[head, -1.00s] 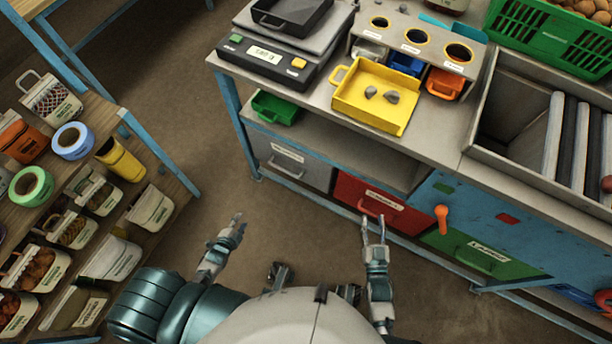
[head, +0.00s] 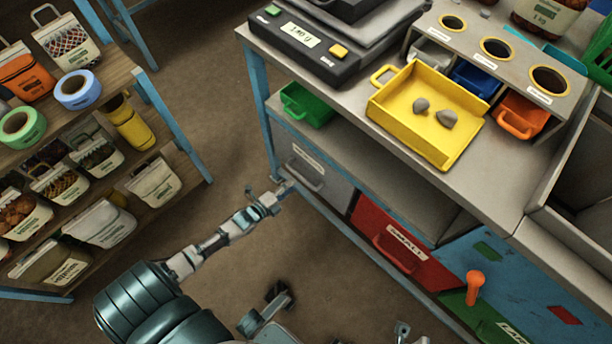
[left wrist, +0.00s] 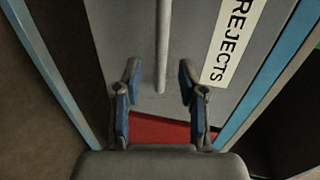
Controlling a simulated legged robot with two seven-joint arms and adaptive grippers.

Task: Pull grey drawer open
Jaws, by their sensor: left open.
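The grey drawer (head: 305,160), with a white label and a bar handle (head: 304,178), is shut under the workbench at its left end. In the left wrist view the grey drawer front (left wrist: 120,25) shows a label reading REJECTS, and the handle (left wrist: 163,45) stands between and just beyond my fingertips. My left gripper (head: 272,198) is open and empty in front of the drawer; its parted fingers also show in the left wrist view (left wrist: 160,77). Small metal tips at the head view's bottom edge may be my right gripper (head: 410,334); their state is unclear.
A red drawer (head: 380,250) and a green drawer (head: 470,318) are to the right of the grey one. The yellow tray (head: 390,120) and a scale (head: 305,45) stand on the bench. A stocked shelf (head: 185,175) is at left, with clear floor between.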

